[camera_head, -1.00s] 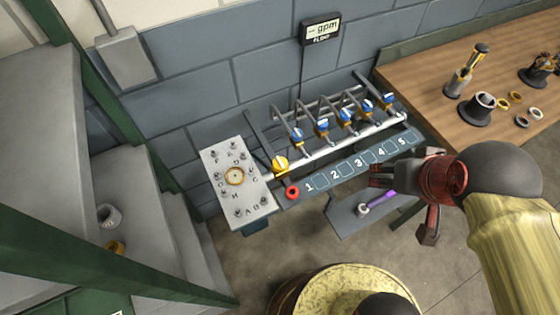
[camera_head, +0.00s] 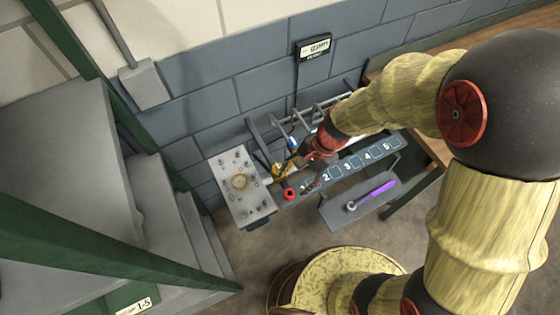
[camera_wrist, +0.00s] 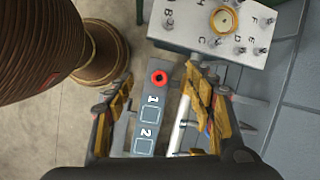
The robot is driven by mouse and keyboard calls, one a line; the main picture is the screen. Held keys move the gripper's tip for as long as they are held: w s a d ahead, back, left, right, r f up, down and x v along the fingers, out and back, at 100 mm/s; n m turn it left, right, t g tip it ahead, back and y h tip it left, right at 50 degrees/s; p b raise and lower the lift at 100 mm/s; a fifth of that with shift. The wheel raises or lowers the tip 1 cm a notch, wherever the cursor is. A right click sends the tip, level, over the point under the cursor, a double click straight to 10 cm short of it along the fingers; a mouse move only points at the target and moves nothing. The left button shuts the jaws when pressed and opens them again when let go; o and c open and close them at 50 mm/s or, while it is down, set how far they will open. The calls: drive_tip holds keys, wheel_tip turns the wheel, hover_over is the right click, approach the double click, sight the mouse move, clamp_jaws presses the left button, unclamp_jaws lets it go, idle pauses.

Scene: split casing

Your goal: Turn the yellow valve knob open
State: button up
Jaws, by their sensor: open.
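My gripper (camera_head: 298,173) is over the left end of the rack, just right of the knob. In the wrist view my gripper (camera_wrist: 160,82) is open, with its yellow-padded fingers apart and nothing held between them.
A red ring-shaped part (camera_head: 289,193) sits by the numbered strip (camera_head: 345,165). The lettered panel (camera_head: 225,197) stands left. A blue-topped valve (camera_head: 293,143) is behind my gripper; my arm hides others. A purple-handled tool (camera_head: 376,192) lies on the lower shelf (camera_head: 337,214).

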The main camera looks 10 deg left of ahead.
wheel_tip(320, 180, down, 4)
drive_tip(key=w+a+m, duration=0.2)
drive_tip(key=m, duration=0.3)
drive_tip(key=m+t, duration=0.3)
drive_tip(key=m, duration=0.4)
approach(278, 170)
drive_tip(key=w+f, duration=0.1)
drive_tip(key=f, duration=0.1)
drive_tip(key=shift+y, duration=0.3)
drive_tip(key=shift+b+x, duration=0.7)
drive_tip(key=shift+x, duration=3.05)
drive_tip(key=shift+d, duration=0.15)
drive_tip(key=shift+c, duration=0.8)
drive_tip(key=c, duration=1)
drive_tip(key=shift+o, duration=0.2)
drive_tip(key=shift+g, duration=0.3)
